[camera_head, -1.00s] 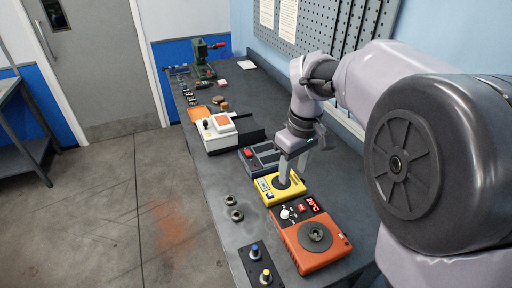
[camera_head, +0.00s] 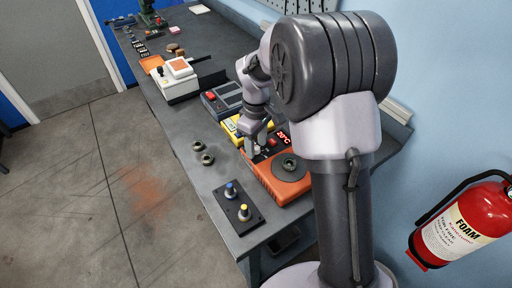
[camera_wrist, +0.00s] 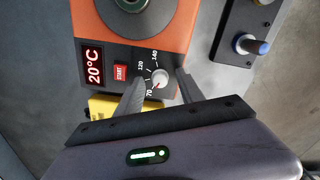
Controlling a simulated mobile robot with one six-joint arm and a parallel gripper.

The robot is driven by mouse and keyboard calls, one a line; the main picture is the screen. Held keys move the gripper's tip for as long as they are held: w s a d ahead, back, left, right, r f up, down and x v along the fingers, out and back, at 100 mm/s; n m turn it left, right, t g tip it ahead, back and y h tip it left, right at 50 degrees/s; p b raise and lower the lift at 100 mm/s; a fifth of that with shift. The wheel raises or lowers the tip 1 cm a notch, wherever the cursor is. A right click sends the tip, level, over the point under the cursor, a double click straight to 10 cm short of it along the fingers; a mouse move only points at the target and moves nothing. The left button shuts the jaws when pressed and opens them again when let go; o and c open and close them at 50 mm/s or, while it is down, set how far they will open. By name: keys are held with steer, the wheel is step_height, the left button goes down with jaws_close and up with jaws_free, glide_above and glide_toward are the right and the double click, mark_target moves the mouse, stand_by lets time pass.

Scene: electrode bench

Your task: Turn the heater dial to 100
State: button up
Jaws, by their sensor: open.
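The orange heater (camera_head: 264,181) stands near the front end of the bench; its panel also shows in the wrist view (camera_wrist: 111,26). Its red display (camera_wrist: 94,66) reads 20°C, beside a red START button (camera_wrist: 121,72). The dial (camera_wrist: 160,77) is a small white knob with a red mark pointing toward the 70 on its scale; 120 and 140 are also readable. My gripper (camera_head: 252,152) is open at the dial, one finger on either side. In the wrist view the fingertips (camera_wrist: 161,82) flank the knob; I cannot tell whether either touches it.
A yellow device (camera_head: 231,125) sits just behind the heater. A dark plate with a blue and a yellow knob (camera_head: 238,208) lies in front. Two dark rings (camera_head: 202,152) lie to the left. A fire extinguisher (camera_head: 464,228) is at the right.

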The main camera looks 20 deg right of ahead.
jaws_close()
steer(key=shift+m, duration=0.3)
steer(key=m+p, duration=0.1)
steer(key=m, duration=0.2)
steer(key=shift+m+p, duration=0.3)
steer(key=shift+m, duration=2.2)
steer(key=shift+m+p, duration=0.3)
jaws_free()
